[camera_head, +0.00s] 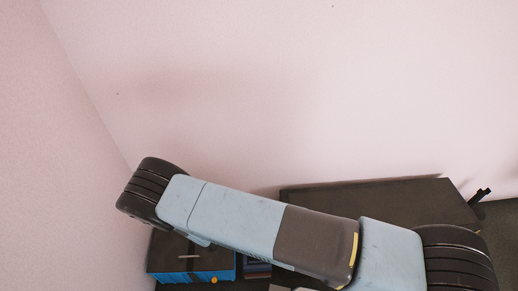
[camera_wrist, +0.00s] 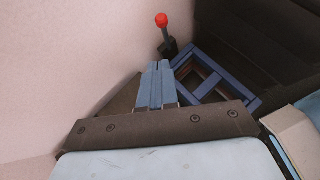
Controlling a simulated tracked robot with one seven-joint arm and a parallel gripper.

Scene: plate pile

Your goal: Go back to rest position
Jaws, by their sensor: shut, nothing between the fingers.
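My gripper (camera_wrist: 155,85) shows in the wrist view with its two blue-grey fingers together and nothing between them. It points toward the pale wall and a dark surface, apart from the things around it. In the head view my light-blue and dark arm stretches across the lower part of the picture, and the gripper itself cannot be made out there.
Pale pink walls (camera_head: 290,90) meet in a corner at the left. A dark table top (camera_head: 400,195) and a blue box (camera_head: 190,277) lie behind and below my arm. The wrist view shows a blue frame (camera_wrist: 238,108) and a red-tipped stick (camera_wrist: 162,22) close by.

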